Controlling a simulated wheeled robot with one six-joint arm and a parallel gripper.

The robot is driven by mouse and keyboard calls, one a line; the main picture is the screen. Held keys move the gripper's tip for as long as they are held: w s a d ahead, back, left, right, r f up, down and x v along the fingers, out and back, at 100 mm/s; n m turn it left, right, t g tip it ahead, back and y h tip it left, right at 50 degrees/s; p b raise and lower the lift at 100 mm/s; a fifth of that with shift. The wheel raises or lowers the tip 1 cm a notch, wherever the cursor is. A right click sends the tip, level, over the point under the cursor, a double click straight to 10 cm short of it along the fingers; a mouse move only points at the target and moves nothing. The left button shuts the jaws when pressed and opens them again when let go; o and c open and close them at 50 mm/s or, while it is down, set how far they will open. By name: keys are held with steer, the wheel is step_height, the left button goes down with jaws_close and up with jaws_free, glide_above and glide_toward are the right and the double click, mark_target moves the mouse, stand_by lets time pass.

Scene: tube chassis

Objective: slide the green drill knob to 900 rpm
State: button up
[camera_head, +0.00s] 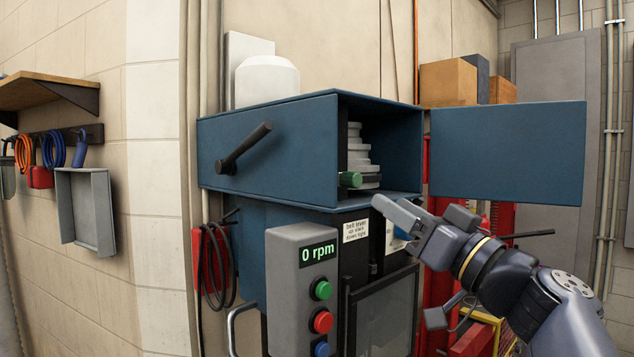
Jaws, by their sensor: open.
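The green drill knob (350,180) sits low inside the open blue drill head (270,150), just left of a grey stepped pulley (361,158). My gripper (387,207) is open, with its light grey fingers pointing left, below and right of the knob and apart from it in the picture. The far finger is mostly hidden behind the near one. The control box (292,290) has a display (317,254) reading "0 rpm". A small label (355,231) about the belt lever is on the front below the opening.
The blue door (508,152) stands swung open to the right, above my arm. A black lever (243,148) juts from the head's left side. Green (322,290), red (323,321) and blue (322,349) buttons are on the control box. Red metalwork stands behind my arm.

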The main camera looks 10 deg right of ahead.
mark_target(358, 181)
steer(key=p+x, duration=0.4)
steer(key=x, duration=0.5)
steer(key=shift+w+a+r+p, duration=0.15)
steer(key=shift+w+a+p, duration=0.15)
steer(key=shift+w, duration=0.15)
steer(key=shift+c, duration=0.4)
jaws_close()
